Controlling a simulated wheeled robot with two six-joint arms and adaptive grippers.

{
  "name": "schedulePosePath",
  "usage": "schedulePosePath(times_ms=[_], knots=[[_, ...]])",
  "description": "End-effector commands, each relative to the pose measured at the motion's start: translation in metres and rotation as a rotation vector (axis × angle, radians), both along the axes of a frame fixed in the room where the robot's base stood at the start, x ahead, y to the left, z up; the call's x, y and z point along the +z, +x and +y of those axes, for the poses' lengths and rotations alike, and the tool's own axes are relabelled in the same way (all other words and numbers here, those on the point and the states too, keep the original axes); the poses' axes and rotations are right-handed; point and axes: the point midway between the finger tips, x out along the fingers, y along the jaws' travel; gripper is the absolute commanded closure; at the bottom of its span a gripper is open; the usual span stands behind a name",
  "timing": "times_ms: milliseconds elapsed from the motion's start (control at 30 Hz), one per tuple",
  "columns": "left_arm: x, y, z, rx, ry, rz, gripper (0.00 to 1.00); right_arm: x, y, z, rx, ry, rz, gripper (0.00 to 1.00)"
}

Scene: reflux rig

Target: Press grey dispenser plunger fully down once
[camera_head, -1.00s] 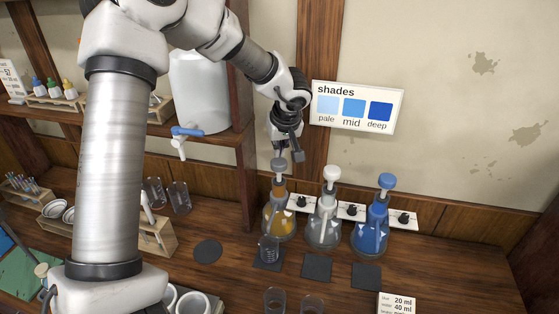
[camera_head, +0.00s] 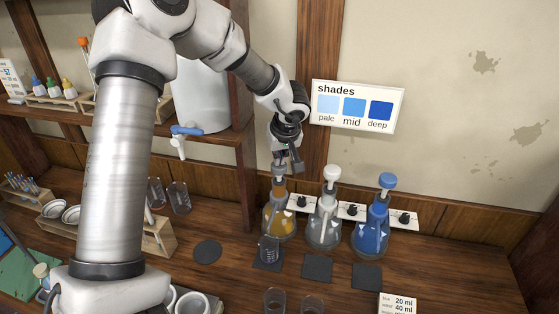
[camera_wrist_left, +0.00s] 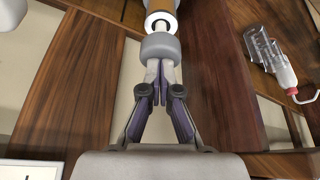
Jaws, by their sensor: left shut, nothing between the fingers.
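The grey-topped dispenser (camera_head: 279,218) is a flask of amber liquid, leftmost of three on the counter. Its grey plunger (camera_head: 279,171) is at the top and partly hidden by my left gripper (camera_head: 281,163). The gripper points down and is shut and empty, its tips at the plunger's top. In the left wrist view the shut fingers (camera_wrist_left: 158,70) meet the grey plunger cap (camera_wrist_left: 160,46); the tips look in contact with it. A small glass beaker (camera_head: 269,249) stands in front of this dispenser on a dark pad. My right gripper is not seen.
A clear dispenser with a white top (camera_head: 325,222) and a blue dispenser (camera_head: 371,226) stand to the right. A white tank with a blue tap (camera_head: 187,131) is on the left shelf. A shades sign (camera_head: 357,107) hangs on the wall behind.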

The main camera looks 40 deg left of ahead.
Motion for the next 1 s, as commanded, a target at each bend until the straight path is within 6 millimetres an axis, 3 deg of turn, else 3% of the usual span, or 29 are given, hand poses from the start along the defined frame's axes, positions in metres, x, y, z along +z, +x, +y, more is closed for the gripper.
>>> schedulePosePath(times_ms=[1000], knots=[[-0.030,-0.001,0.000,0.001,-0.002,0.003,1.00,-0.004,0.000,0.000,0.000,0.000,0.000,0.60]])
